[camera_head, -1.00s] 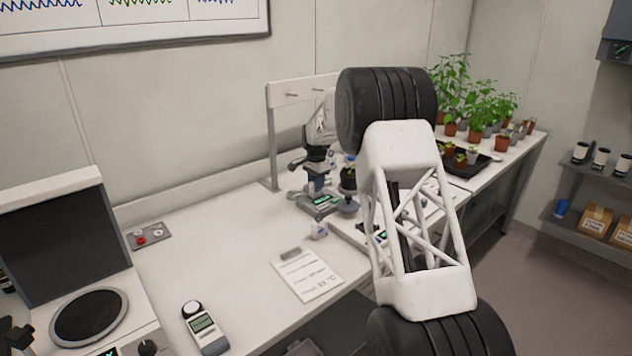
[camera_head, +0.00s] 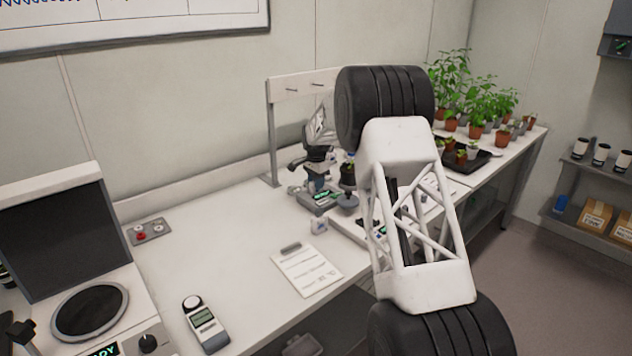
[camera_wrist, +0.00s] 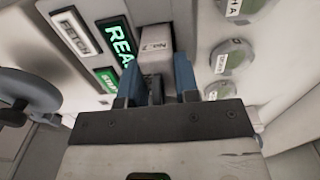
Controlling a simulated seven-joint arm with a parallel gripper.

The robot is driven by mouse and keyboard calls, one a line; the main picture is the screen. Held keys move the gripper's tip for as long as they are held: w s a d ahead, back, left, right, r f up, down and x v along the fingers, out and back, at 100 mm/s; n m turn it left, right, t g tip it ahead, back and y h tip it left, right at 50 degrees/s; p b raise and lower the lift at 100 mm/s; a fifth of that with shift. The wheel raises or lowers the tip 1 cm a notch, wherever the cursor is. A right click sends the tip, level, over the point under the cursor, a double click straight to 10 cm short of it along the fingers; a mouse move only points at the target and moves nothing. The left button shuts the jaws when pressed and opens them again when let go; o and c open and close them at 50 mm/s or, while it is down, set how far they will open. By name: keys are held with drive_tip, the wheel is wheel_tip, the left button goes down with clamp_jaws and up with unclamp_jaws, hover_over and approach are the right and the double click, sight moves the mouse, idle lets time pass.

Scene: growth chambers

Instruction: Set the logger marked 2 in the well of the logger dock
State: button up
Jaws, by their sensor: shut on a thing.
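In the wrist view my gripper (camera_wrist: 155,88) has its blue fingers closed on both sides of a small pale grey block, the logger marked "No. 2" (camera_wrist: 156,48). Just beyond it is a light device with a green lit "READY" display (camera_wrist: 118,42). I cannot tell whether the logger touches the device, and no well shows clearly. In the head view my gripper (camera_head: 317,182) points down, close over a grey device with a green display (camera_head: 322,199) at the back of the bench. I cannot tell for certain that this is the logger dock.
A small pale block (camera_head: 319,226) and a clipboard (camera_head: 306,269) lie on the bench in front. A handheld meter (camera_head: 205,323) lies at the front left. Round labelled caps (camera_wrist: 229,55) line the right in the wrist view. A dark round stand (camera_wrist: 28,92) is close on the left.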

idle(0.4)
drive_tip(key=o, duration=1)
drive_tip(key=shift+r, duration=0.1)
drive_tip(key=shift+r, duration=3.8)
